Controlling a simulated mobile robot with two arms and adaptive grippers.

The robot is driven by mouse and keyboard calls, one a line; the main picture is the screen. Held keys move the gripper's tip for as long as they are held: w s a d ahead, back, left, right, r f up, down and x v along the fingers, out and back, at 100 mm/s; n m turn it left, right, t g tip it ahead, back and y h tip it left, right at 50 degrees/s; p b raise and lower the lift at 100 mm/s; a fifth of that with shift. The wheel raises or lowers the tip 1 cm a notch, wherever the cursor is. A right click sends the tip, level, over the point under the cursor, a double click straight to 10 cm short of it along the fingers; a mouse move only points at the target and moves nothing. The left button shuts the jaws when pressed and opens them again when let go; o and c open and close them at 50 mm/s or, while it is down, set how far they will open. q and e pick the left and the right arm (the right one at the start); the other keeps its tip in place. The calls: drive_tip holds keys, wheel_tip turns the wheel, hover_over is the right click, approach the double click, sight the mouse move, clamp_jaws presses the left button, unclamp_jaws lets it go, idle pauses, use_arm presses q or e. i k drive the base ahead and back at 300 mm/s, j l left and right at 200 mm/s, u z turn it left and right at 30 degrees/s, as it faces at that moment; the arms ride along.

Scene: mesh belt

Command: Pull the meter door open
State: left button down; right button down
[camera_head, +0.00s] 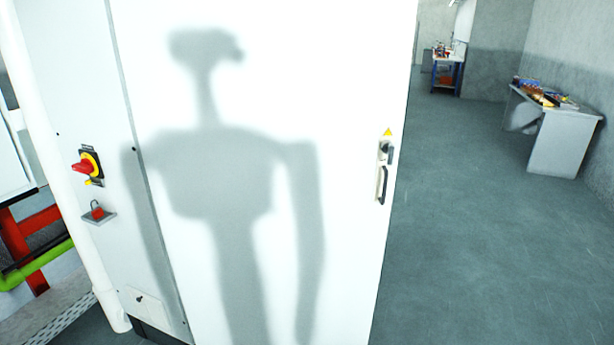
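A tall white cabinet door (350,80) fills the middle of the head view and looks shut. A dark handle with a lock (383,172) sits near its right edge, below a small yellow triangle sign (387,132). My shadow falls across the door. Neither of my grippers is in view, so their state and their distance from the handle do not show.
Left of the door, a side panel carries a red and yellow rotary switch (88,166) and a small box with a red knob (98,212). A white pipe (70,200) stands further left. Grey floor (460,230) is clear to the right, before a cluttered table (560,135).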

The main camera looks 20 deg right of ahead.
sight(261, 125)
drive_tip(key=i+l+u, duration=0.15)
drive_tip(key=l+u, duration=0.3)
drive_tip(key=l, duration=0.3)
drive_tip(key=l+u, duration=0.45)
drive_tip(key=l, duration=0.35)
drive_tip(key=l+u, duration=0.4)
drive_tip(key=l, duration=0.4)
